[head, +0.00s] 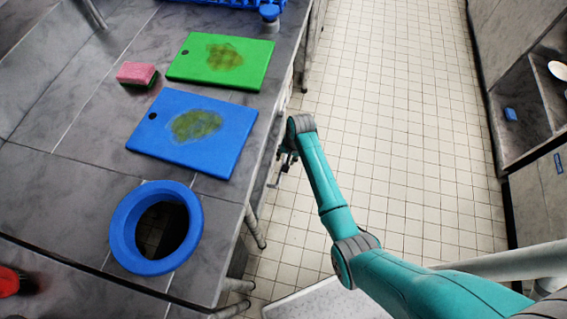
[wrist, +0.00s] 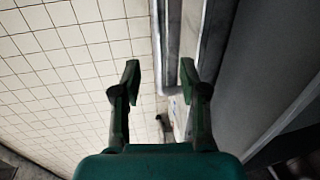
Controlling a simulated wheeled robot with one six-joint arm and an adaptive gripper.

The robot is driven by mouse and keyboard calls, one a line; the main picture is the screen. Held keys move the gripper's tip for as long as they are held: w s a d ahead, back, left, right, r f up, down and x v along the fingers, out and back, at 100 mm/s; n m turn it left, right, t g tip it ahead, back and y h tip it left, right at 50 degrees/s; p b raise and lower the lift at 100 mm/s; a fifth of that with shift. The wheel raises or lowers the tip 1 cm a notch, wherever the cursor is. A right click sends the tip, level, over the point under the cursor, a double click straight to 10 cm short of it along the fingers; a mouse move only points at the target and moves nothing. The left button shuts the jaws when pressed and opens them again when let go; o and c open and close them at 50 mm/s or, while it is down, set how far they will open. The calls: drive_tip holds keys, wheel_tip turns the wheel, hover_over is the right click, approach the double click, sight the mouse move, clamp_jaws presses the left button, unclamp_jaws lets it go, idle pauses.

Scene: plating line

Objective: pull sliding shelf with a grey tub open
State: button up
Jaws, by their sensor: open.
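My gripper (wrist: 160,75) is open and empty in the wrist view, with one finger on each side of a pale metal bar (wrist: 165,40). Whether this bar belongs to the sliding shelf, and whether the fingers touch it, I cannot tell. In the head view my gripper (head: 284,166) is beside the right edge of the counter, below its top and partly hidden by my arm. The grey tub is not identifiable in either view. The space under the counter is mostly hidden.
The counter (head: 75,110) bears a blue board (head: 165,128), a green board (head: 190,66), a pink sponge (head: 136,73) and a blue ring (head: 125,225) around an opening. The tiled floor (head: 410,110) is clear. A shelf unit (head: 515,130) stands at the right.

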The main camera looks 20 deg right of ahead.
drive_tip(key=shift+w+a+f, duration=0.1)
drive_tip(key=shift+a+f, duration=0.05)
drive_tip(key=shift+f, duration=0.75)
drive_tip(key=shift+w+a+f, duration=0.1)
drive_tip(key=shift+a+f, duration=0.05)
drive_tip(key=shift+f, duration=0.8)
drive_tip(key=shift+w+a+f, duration=0.1)
drive_tip(key=shift+a+f, duration=0.05)
drive_tip(key=shift+f, duration=0.75)
clamp_jaws()
